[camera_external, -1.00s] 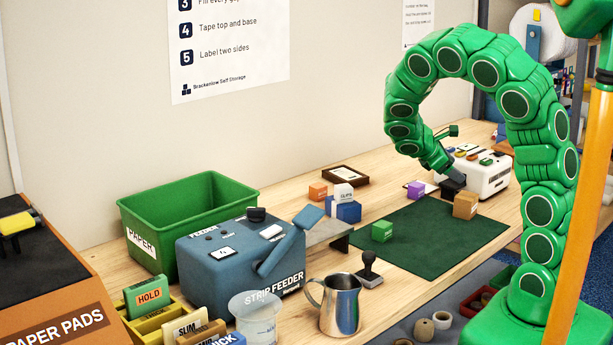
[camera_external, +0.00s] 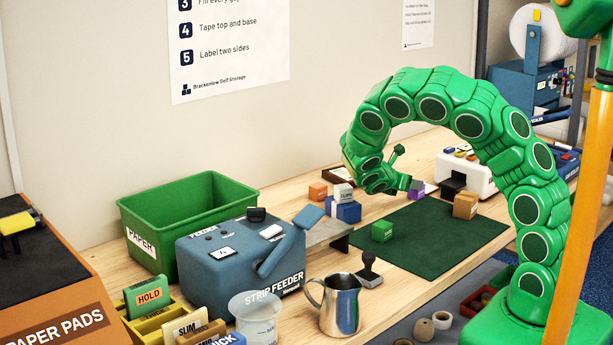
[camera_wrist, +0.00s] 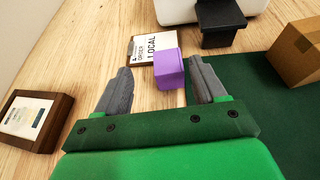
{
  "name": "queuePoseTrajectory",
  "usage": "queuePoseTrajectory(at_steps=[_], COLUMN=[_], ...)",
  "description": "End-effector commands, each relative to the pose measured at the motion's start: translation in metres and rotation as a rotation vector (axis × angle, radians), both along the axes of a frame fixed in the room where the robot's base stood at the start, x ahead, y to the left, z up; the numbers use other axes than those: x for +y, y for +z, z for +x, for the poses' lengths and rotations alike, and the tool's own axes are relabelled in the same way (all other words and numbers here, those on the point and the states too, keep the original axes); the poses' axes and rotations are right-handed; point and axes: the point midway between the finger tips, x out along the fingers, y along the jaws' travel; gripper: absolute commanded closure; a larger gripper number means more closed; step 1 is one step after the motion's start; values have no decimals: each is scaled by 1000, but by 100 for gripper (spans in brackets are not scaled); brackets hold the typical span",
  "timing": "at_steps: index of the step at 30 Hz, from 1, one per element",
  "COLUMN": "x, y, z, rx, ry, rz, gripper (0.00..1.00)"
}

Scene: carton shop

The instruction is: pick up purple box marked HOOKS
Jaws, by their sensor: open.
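The purple box (camera_external: 416,190) stands near the back edge of the green mat, partly hidden by my gripper in the external view. In the wrist view the purple box (camera_wrist: 169,69) lies ahead of my fingers, nearer the right finger; no marking on it is readable. My gripper (camera_wrist: 160,85) is open with nothing between its grey fingers. In the external view my gripper (camera_external: 411,187) is low, just left of the purple box. I cannot tell whether it touches the box.
A card marked LOCAL (camera_wrist: 151,48) lies behind the purple box. A cardboard box (camera_external: 465,205) and a white machine (camera_external: 480,175) stand to the right. A green box (camera_external: 382,231) is on the mat (camera_external: 440,240). Blue (camera_external: 345,212) and orange boxes (camera_external: 318,191) stand left. A framed card (camera_wrist: 35,120) lies left.

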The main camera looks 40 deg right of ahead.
Motion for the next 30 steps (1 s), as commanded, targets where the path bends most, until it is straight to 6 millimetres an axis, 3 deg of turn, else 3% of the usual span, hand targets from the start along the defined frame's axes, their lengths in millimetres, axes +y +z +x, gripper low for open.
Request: queuePoseTrajectory(at_steps=[14,24,30], x=[-31,-65,-69], y=[-14,-30,-31], z=[-3,-5,-4], rx=[2,0,0], ry=[-5,-4,-2], rz=[0,2,1], gripper=[30,30,30])
